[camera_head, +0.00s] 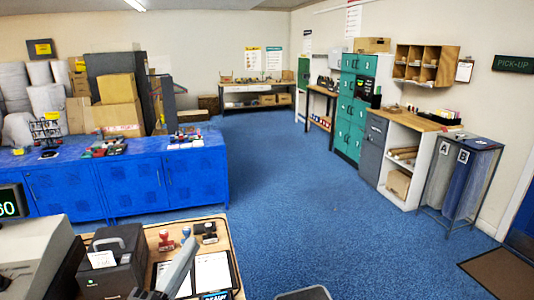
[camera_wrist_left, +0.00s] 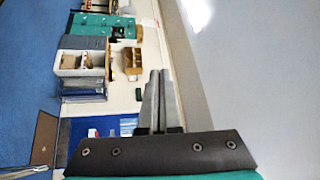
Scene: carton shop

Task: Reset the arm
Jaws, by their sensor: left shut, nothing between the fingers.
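My left gripper (camera_head: 191,244) comes up from the bottom edge of the head view, above the wooden counter (camera_head: 236,262). Its grey fingers lie together with nothing between them. In the left wrist view the same shut fingers (camera_wrist_left: 159,73) stand out from the dark gripper body, with the room tilted sideways behind them. No object touches the fingers there. My right gripper is not in view.
The counter holds a black printer (camera_head: 112,265), stamps (camera_head: 166,240) and a clipboard (camera_head: 213,272) close to the left gripper. Blue cabinets (camera_head: 140,187) stand beyond. Teal lockers (camera_head: 350,115) line the right wall. The blue floor (camera_head: 300,190) between is clear.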

